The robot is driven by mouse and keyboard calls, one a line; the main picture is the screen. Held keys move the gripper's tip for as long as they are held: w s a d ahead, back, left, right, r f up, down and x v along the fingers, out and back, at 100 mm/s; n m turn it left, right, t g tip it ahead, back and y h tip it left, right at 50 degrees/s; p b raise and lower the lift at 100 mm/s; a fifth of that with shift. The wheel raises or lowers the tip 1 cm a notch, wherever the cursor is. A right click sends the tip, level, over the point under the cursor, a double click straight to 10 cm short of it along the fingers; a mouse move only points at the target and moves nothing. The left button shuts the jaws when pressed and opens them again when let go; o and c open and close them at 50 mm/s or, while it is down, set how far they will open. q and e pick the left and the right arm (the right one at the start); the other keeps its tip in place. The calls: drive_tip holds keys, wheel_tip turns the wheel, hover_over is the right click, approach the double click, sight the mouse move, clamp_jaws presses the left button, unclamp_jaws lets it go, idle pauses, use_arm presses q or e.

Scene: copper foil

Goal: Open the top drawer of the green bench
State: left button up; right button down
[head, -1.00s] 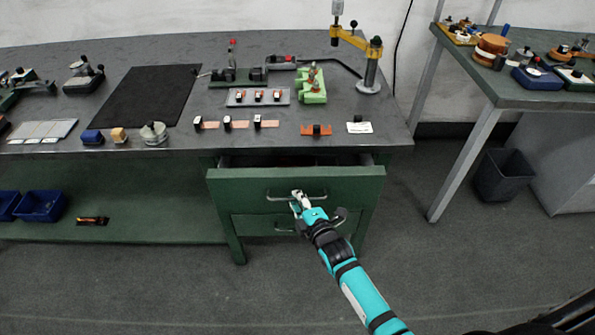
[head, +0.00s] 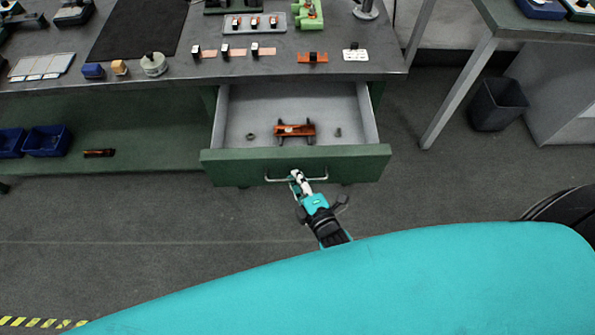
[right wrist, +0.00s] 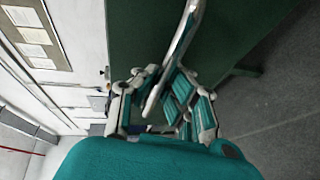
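The top drawer (head: 225,168) of the green bench (head: 150,118) is pulled well out in the head view, and its grey inside shows. Its metal bar handle (head: 318,179) runs along the front. My right gripper (head: 296,177) is at the handle's left-middle part. In the right wrist view the handle (right wrist: 181,48) passes between the fingers of the gripper (right wrist: 165,98), which look closed around it. My left gripper is not in view. The lower drawer is hidden behind the top drawer's front.
In the drawer lie an orange-and-black piece (head: 295,130) and two small parts. The grey benchtop (head: 180,72) holds several small items. Blue bins (head: 47,141) sit on the lower shelf. A dark waste bin (head: 497,104) stands at right. Floor in front is open.

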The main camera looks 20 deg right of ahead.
drive_tip(key=shift+r, duration=0.15)
drive_tip(key=c, duration=1.4)
unclamp_jaws()
drive_tip(key=v, duration=1.2)
